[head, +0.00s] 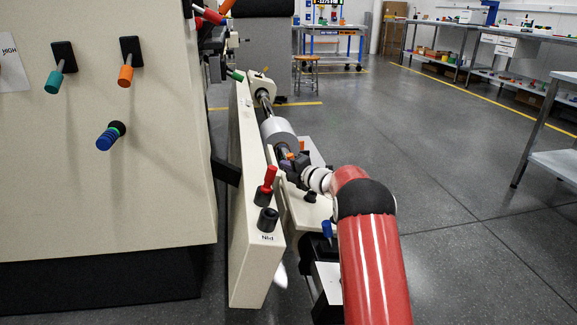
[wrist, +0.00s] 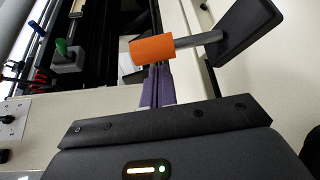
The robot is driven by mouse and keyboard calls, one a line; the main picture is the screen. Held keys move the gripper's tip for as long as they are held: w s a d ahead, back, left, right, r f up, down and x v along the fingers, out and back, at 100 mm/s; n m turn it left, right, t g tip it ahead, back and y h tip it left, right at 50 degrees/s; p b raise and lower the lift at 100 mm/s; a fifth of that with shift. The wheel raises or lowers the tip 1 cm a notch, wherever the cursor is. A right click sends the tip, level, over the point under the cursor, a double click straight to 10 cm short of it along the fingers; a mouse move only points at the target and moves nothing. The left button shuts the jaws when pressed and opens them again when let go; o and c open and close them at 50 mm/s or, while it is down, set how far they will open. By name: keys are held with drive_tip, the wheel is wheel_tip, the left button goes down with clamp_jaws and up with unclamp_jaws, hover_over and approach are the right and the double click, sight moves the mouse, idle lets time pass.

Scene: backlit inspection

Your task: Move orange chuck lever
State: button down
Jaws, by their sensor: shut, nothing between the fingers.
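The orange chuck lever (wrist: 152,49) shows in the wrist view as an orange grip on a grey rod that runs right to a dark plate (wrist: 245,28). My gripper (wrist: 157,75) is shut and empty, its two purple fingers together. The fingertips end at the lower edge of the orange grip in the picture; I cannot tell whether they touch it. In the head view, my gripper (head: 290,165) is at the machine beside a small orange patch (head: 291,156), which looks like the same grip, partly hidden by the gripper.
Another orange-handled lever (head: 125,76), a teal lever (head: 54,82) and a blue knob (head: 105,137) are on the cream cabinet at left. A red lever (head: 266,185) stands on the cream beam near my arm. Open floor (head: 450,190) lies to the right.

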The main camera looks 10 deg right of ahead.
drive_tip(key=shift+d, duration=0.25)
